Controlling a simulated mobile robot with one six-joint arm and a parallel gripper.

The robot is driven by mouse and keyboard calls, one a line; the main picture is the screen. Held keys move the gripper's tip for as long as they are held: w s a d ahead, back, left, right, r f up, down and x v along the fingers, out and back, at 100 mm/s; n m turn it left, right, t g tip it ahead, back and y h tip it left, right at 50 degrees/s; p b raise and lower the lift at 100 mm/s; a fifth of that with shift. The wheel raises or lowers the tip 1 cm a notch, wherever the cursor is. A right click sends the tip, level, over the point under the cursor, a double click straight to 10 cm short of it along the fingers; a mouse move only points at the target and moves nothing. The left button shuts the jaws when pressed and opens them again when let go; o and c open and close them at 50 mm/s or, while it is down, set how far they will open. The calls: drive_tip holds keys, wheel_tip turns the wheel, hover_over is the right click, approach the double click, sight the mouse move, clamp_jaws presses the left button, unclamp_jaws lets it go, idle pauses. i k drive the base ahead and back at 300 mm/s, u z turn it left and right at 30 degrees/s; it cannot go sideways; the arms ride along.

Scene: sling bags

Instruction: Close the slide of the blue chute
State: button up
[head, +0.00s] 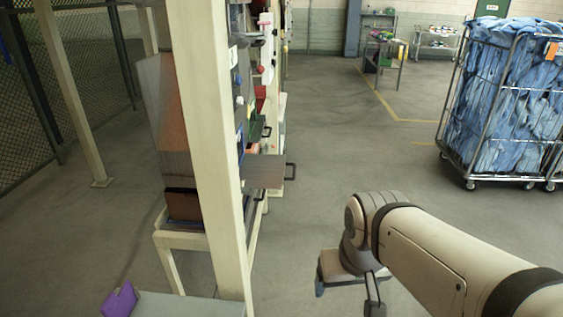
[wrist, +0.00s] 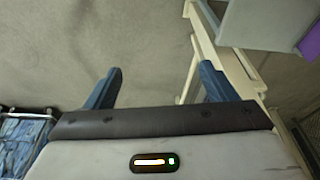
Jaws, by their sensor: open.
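A cream-framed rack of chutes (head: 213,130) stands left of centre in the head view, seen nearly edge-on. My gripper (head: 348,290) is low, right of the rack and apart from the slide. In the wrist view my gripper (wrist: 158,85) has its two blue-grey fingers spread, with bare floor between them.
A purple object (head: 120,300) lies on a grey surface (head: 180,305) at the lower left. Blue-filled wheeled cages (head: 510,100) stand at the right. A cream frame leg (wrist: 196,55) is near the right finger in the wrist view. The middle floor (head: 340,140) is clear.

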sight(259, 171)
drive_tip(key=u, duration=0.15)
drive_tip(key=k, duration=0.4)
drive_tip(key=z, duration=0.95)
drive_tip(key=i, duration=1.35)
drive_tip(key=u, duration=0.05)
